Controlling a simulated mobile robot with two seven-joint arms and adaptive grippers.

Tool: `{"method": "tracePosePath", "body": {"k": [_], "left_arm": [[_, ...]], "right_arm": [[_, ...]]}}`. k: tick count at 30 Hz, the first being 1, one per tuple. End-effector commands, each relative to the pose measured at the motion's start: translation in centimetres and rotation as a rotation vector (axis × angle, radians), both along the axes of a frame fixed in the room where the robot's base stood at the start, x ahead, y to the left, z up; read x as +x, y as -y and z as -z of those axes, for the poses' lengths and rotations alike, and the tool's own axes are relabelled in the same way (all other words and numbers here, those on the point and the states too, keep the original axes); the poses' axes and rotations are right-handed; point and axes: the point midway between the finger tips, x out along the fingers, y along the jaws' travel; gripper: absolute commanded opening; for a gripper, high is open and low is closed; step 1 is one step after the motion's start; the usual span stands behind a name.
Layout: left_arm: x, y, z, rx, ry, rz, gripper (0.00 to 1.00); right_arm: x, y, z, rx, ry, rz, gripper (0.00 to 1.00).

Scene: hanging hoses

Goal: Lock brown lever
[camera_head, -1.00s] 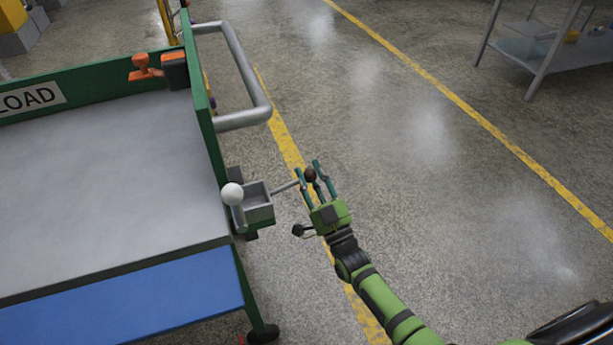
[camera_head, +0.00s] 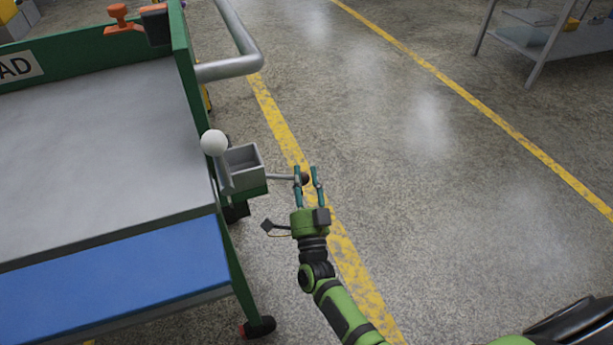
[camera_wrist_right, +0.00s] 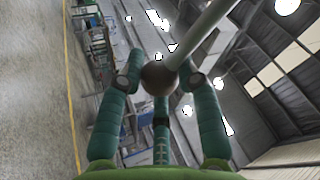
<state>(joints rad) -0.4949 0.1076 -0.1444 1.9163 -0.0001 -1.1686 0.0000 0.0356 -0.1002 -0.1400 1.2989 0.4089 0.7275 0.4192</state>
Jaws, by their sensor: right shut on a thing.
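The brown lever has a grey rod and a dark brown ball knob (camera_head: 305,178). It sticks out to the right from a grey box on the cart's side, close to level in the head view. My right gripper (camera_head: 307,180) is shut on the knob, with a finger on each side. In the right wrist view the brown knob (camera_wrist_right: 159,76) sits between the green fingers, and its rod runs up to the right. A second lever with a white ball knob (camera_head: 214,142) stands upright at the box's left. My left gripper is not in view.
The green cart (camera_head: 187,95) with a grey top and a blue front panel (camera_head: 120,285) fills the left. A grey tube handle (camera_head: 243,45) juts from its far side. An orange clamp (camera_head: 121,20) sits at the back. Open floor lies right; a metal table (camera_head: 535,45) stands far right.

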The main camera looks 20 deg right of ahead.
Motion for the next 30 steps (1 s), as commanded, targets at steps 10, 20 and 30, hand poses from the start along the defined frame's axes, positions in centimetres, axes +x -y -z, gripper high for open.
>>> {"method": "tracePosePath", "body": {"k": [10,20,30], "left_arm": [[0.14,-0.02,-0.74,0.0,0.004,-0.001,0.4],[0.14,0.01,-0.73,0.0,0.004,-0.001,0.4],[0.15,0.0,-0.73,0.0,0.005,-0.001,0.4]], "right_arm": [[-0.19,-0.46,1.09,0.02,-0.019,-0.003,0.0],[-0.18,-0.51,1.06,0.021,-0.019,-0.005,0.56],[-0.08,-0.41,0.65,0.026,-0.009,-0.003,0.56]]}}
